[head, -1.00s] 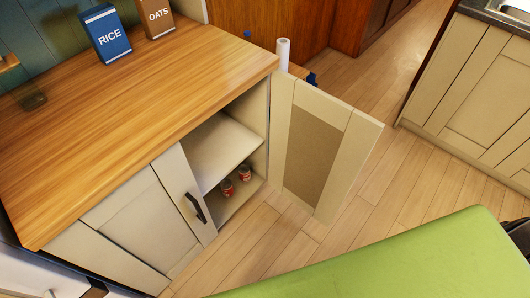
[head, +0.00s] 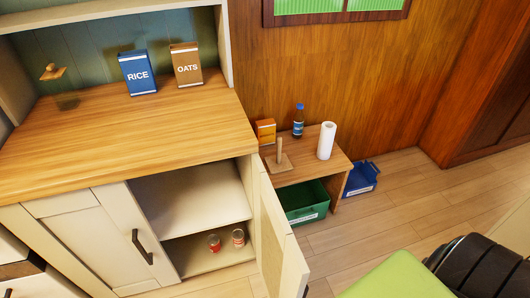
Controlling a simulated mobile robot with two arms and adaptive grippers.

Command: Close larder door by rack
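The larder door by the rack (head: 273,243) stands wide open on the right side of the low cream cupboard. It swings out toward me, and its lower end runs off the bottom of the head view. The opening shows a shelf (head: 195,203) and two red-labelled cans (head: 214,243) on the cupboard floor. The other cupboard door (head: 105,235), with a dark handle (head: 142,248), is shut on the left. The low wooden rack (head: 313,165) stands just behind and right of the open door.
A paper roll (head: 326,141), a bottle (head: 298,121) and an orange box (head: 265,132) stand on the rack. A green crate (head: 305,205) is under it, a blue bin (head: 361,179) beside it. A green surface (head: 395,277) fills the lower right. Floor (head: 390,205) is clear between.

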